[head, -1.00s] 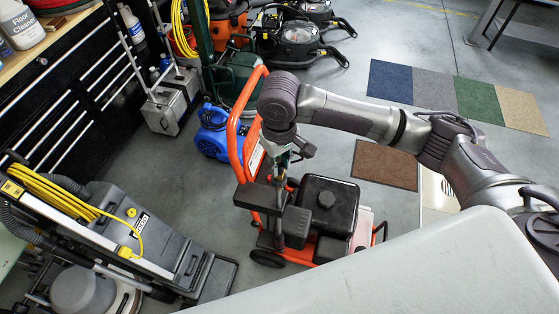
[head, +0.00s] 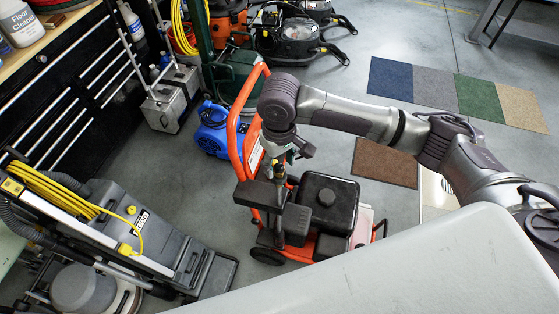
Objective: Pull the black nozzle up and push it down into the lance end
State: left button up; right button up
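My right gripper (head: 279,153) points down over the orange-framed pressure washer, below my bent wrist. Its fingers are small and partly hidden by the wrist, so I cannot tell whether they are open or shut. Just below them is a small upright piece with yellow and dark parts (head: 280,171), which looks like the lance end. I cannot make out the black nozzle apart from the fingers and this piece, nor whether they touch. My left gripper is not in view.
The pressure washer has an orange handle (head: 232,142) and a black engine (head: 329,203). A blue blower (head: 213,131) stands behind it at left. A black floor machine with a yellow cord (head: 150,235) is at lower left. A brown mat (head: 386,165) lies on open floor at right.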

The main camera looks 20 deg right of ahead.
notch_tip(320, 180, up, 12)
dwell(0.6)
dwell(0.4)
